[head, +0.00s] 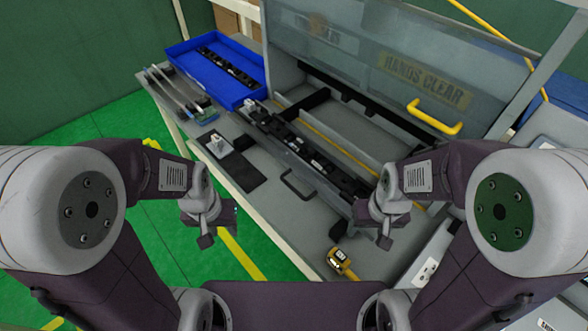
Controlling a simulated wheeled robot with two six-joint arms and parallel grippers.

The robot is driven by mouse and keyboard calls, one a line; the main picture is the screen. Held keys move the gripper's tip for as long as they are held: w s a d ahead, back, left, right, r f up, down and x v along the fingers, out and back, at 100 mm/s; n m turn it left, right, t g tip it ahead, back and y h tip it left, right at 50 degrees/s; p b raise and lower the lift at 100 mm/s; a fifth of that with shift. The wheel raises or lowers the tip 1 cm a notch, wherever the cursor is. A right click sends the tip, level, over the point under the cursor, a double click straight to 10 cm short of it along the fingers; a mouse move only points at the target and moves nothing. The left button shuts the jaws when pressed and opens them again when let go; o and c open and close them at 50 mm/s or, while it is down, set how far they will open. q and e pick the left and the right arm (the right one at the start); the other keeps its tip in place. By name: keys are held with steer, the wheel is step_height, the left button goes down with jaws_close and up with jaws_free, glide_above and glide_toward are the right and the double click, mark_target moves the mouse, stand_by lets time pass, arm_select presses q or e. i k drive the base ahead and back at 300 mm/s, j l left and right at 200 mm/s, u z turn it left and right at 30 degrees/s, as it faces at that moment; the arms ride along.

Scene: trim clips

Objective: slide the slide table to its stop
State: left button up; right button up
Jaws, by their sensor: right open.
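The slide table (272,163) is a long grey plate in front of the machine opening, with a black bar handle (297,186) on its near side. A long black trim part (300,146) with pale clips lies along it. My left gripper (220,226) is open and empty, left of the handle and apart from it. My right gripper (373,227) is open and empty, right of the handle near the slide table's right end, and covers part of that end. Whether the slide table touches a stop cannot be seen.
A clear guard (350,40) with a yellow handle (434,117) is raised above the machine. A blue bin (178,52) holds black parts. A black mat (240,172), thin strips (172,92) and a yellow-black tool (342,263) lie on the bench. Bench before the handle is clear.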

mark_target(342, 202)
steer(key=j+z, duration=0.25)
steer(key=z, duration=0.2)
steer(key=j+z, duration=0.25)
steer(key=z, duration=0.2)
steer(key=k, duration=0.05)
